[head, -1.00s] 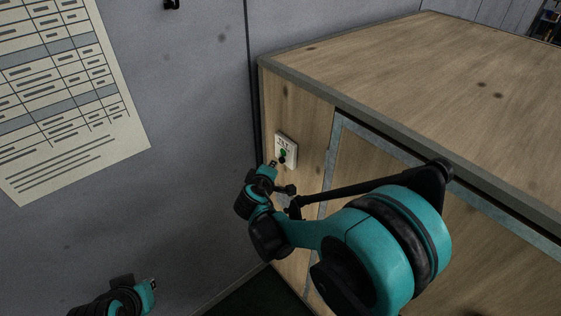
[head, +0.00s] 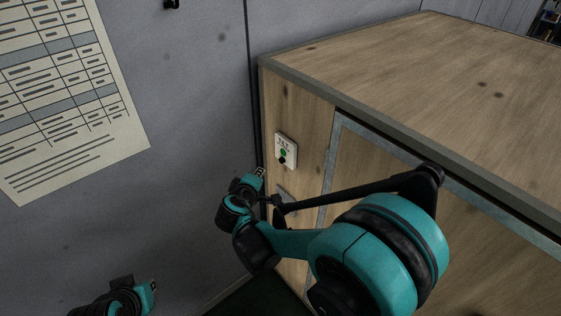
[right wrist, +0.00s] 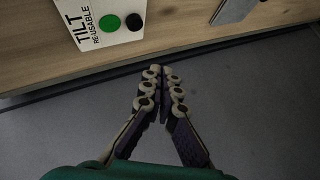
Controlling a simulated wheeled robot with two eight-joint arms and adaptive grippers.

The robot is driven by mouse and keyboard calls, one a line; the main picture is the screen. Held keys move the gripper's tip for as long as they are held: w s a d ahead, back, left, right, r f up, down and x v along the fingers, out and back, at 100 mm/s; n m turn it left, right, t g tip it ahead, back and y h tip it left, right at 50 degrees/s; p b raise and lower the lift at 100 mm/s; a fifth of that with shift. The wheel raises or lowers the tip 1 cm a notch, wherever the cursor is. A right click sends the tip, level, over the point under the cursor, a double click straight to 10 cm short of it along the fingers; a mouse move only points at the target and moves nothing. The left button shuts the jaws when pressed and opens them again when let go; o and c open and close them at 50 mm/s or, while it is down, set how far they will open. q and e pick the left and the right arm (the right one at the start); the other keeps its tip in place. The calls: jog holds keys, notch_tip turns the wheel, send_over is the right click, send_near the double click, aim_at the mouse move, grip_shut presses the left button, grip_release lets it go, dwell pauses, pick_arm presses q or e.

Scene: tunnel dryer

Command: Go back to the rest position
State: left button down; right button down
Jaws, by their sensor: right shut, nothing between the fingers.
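My right gripper (head: 261,171) is shut and empty, in front of the dryer's corner and left of a small white control plate (head: 290,143). In the right wrist view its fingertips (right wrist: 160,70) meet, with bare floor behind them. The plate carries a green button (right wrist: 110,23) and a black button (right wrist: 134,21), with the lettering "TILT RE-USABLE" beside them; the fingers are clear of it. My left gripper (head: 153,285) shows only as a small part at the lower left, and its jaws cannot be made out.
The wooden dryer cabinet (head: 440,70) fills the right side, with a grey-framed panel on its side. A grey wall (head: 190,100) with a printed chart (head: 65,95) stands at the left. A grey metal piece (right wrist: 232,10) is on the cabinet beside the plate.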

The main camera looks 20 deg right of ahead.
dwell(0.4)
jog(key=s+d+f+m+g+y+b, duration=0.1)
jog(key=s+f+m+g+y+b, duration=0.1)
jog(key=s, duration=1)
jog(key=s+d+f+m+g+y+b, duration=0.1)
jog(key=s+m, duration=0.5)
jog(key=s, duration=0.6)
jog(key=shift+s+f+g+y+b, duration=0.25)
jog(key=shift+f+g+y+b, duration=0.25)
jog(key=shift+f+y+b, duration=0.85)
jog(key=shift+r+y+p, duration=0.3)
jog(key=shift+y+p, duration=0.05)
jog(key=shift+p, duration=0.15)
